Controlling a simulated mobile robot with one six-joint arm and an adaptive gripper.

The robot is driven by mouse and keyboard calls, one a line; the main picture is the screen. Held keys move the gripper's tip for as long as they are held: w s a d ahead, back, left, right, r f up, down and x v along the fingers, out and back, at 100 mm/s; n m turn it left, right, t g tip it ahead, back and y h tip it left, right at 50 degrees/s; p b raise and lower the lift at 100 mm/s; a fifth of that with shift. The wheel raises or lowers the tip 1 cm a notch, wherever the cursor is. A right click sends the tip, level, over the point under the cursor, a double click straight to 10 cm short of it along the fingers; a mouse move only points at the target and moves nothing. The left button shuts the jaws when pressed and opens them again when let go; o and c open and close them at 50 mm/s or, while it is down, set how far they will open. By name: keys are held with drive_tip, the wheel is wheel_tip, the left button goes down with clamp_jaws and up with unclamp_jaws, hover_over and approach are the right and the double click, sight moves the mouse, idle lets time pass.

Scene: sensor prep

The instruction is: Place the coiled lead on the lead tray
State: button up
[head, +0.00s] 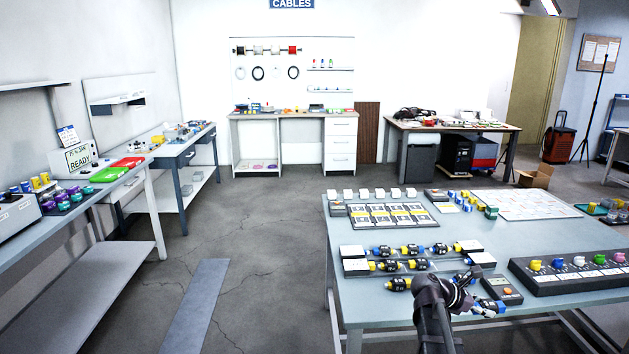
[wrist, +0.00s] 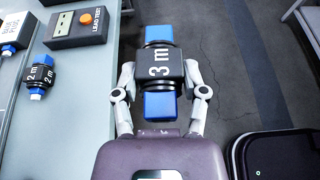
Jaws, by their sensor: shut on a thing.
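The coiled lead in my grip has blue ends and a black middle band marked "3 m" (wrist: 160,67). In the wrist view my gripper (wrist: 161,82) has a pale finger on each side of it, closed against the band. The lead is off the table, with the floor behind it, just beyond the table edge. In the head view my gripper (head: 487,308) is at the front edge of the right table, with a little blue showing; my dark arm partly blocks this area. I cannot tell which surface is the lead tray.
On the right table (head: 360,311), black leads with yellow or blue ends (head: 412,249) lie in rows. A "LEAD TEST" box (wrist: 84,27) and a "2 m" lead (wrist: 38,77) lie left of my gripper. A dark rack of coloured pieces (head: 577,279) stands at right.

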sight(484, 303)
wheel_tip(484, 303, up, 13)
drive_tip(key=p, duration=1.1)
drive_tip(key=shift+f+p, duration=0.15)
drive_tip(key=shift+p, duration=0.15)
drive_tip(key=shift+a, duration=0.1)
